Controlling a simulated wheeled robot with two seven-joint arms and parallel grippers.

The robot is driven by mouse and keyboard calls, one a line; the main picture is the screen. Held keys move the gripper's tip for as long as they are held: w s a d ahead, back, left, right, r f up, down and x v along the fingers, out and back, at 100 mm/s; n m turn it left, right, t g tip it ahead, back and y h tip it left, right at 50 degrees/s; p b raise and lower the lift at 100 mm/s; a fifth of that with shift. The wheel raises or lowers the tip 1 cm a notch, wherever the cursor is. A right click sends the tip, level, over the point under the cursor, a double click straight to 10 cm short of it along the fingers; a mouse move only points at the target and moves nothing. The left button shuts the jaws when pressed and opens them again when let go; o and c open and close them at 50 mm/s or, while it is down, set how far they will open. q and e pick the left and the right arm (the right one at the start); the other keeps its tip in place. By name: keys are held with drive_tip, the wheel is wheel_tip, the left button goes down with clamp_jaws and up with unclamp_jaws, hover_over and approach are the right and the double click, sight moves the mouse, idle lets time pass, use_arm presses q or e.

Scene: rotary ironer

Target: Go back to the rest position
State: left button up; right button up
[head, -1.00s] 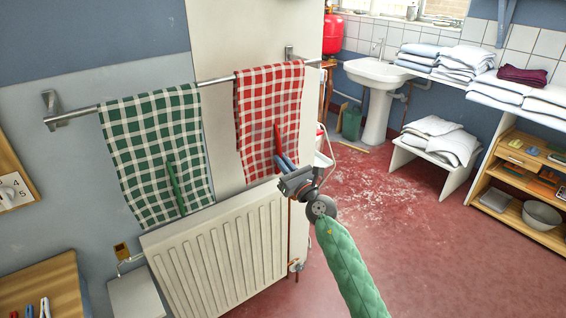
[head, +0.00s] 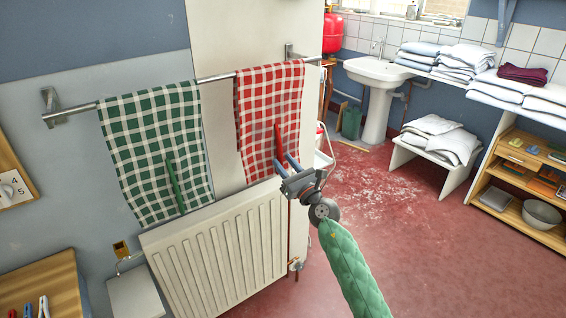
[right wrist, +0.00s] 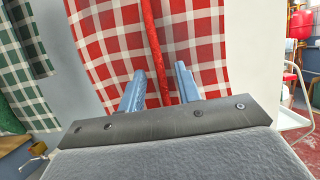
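A red-and-white checked towel (head: 262,95) hangs from a metal rail (head: 222,79) on the wall, with a plain red strip (head: 279,140) down its front. A green-and-white checked towel (head: 150,135) with a green strip (head: 174,186) hangs to its left. My right gripper (head: 286,163) is in front of the red towel's lower part. In the right wrist view, its blue fingers (right wrist: 160,82) stand apart, and the red strip (right wrist: 155,45) shows between them with gaps on both sides. My left gripper is not in view.
A white radiator (head: 222,250) stands below the towels, close under my right gripper. A white sink (head: 378,75), a low bench with folded linen (head: 440,140) and a wooden shelf (head: 520,180) are to the right. The red floor (head: 440,255) there is clear.

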drive_tip(key=s+d+m+h, duration=0.4)
drive_tip(key=d+m+h, duration=0.65)
drive_tip(key=m, duration=0.75)
drive_tip(key=s+d+m+h, duration=0.3)
drive_tip(key=d+m+h, duration=0.75)
drive_tip(key=m, duration=0.75)
drive_tip(key=s+a+f+m+g+y, duration=0.35)
drive_tip(key=s+f+g+y, duration=0.4)
drive_tip(key=s+f, duration=0.75)
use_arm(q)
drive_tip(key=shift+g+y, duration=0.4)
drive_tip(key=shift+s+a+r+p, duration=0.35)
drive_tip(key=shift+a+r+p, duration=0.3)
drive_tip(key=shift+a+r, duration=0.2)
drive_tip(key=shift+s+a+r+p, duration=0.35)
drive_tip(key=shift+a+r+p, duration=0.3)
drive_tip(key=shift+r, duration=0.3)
use_arm(e)
drive_tip(key=s+a+f+g+y, duration=0.1)
drive_tip(key=s+f+g, duration=0.3)
drive_tip(key=s, duration=1.1)
drive_tip(key=s+a+f+m+g+y, duration=0.1)
drive_tip(key=s+a+f+g, duration=0.2)
drive_tip(key=s+f, duration=0.7)
drive_tip(key=shift+s+a+g, duration=0.2)
drive_tip(key=shift+s+g, duration=0.35)
drive_tip(key=shift+s, duration=2.15)
